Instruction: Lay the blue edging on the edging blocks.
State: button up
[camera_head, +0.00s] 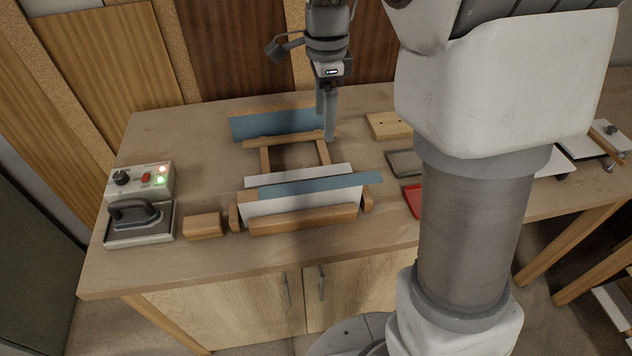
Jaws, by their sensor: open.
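Two blue strips show, and I cannot tell which one is the edging. One blue strip (275,124) is at the back of the bench, behind a wooden rail (284,140). The other blue strip (320,185) lies slightly askew across a white panel (300,205) at the front, with its right end sticking out past the panel. Small wooden blocks (234,218) stand at the panel's ends; I cannot tell which blocks are the edging blocks. My gripper (328,130) points down, open and empty, near the right end of the back rail, apart from the front strip.
An iron (137,214) and a control box (143,179) with lit lamps stand at the left. A wooden block (203,225) sits beside them. A grey tray (404,163), a red item (413,200) and a yellowish block (388,125) lie at the right. Bench space at the front left is bare.

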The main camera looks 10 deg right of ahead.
send_over(321, 184)
jog(key=f, duration=1.1)
jog(key=shift+s+d+f, duration=0.1)
jog(key=shift+d+f, duration=0.15)
jog(key=shift+f, duration=0.1)
jog(key=shift+a+f, duration=0.15)
jog(key=shift+f, duration=2.55)
grip_shut()
jog(key=shift+r, duration=0.1)
